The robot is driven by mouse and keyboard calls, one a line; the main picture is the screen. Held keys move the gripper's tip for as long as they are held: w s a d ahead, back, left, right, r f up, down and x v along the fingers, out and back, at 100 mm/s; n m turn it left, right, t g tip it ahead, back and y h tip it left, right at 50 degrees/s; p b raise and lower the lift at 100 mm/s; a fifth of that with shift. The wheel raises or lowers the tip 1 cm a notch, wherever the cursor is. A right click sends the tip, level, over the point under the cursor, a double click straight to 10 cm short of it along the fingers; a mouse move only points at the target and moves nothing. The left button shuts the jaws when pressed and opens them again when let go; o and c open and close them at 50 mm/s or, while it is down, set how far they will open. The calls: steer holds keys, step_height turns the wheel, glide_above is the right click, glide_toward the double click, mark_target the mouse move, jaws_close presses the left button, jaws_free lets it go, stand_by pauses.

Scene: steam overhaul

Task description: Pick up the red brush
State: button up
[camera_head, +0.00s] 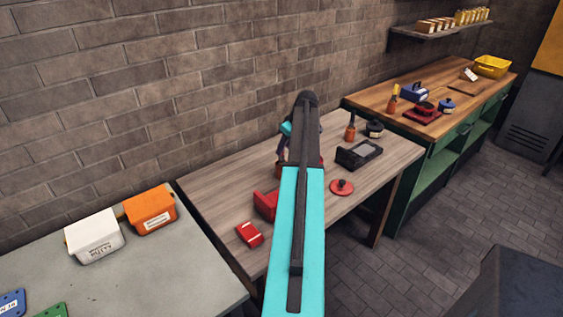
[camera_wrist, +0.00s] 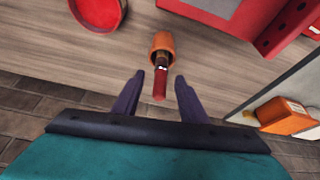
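The red brush (camera_wrist: 160,86) shows in the wrist view, its red handle pointing toward my gripper. Its other end meets an orange cup-like piece (camera_wrist: 162,42) on the wooden table; I cannot tell how deep it sits in it. My gripper (camera_wrist: 159,76) is open, with one dark finger on each side of the handle. The fingers look apart from the handle, with gaps on both sides. In the head view my arm hides most of the brush and gripper; only a bit of orange shows (camera_head: 279,170).
On the wooden table (camera_head: 215,185) are a red box (camera_head: 265,204), a small red block (camera_head: 249,234), a red round lid (camera_head: 342,187), a black device (camera_head: 359,154) and a jar (camera_head: 375,128). White (camera_head: 93,237) and orange (camera_head: 151,210) bins stand on the grey table. A brick wall runs behind.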

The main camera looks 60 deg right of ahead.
mark_target(281, 165)
steer(key=shift+w+f, duration=0.1)
steer(key=shift+f, duration=0.1)
stand_by(0.3)
steer(key=shift+p+x, duration=1.3)
steer(key=shift+x, duration=1.25)
jaws_close()
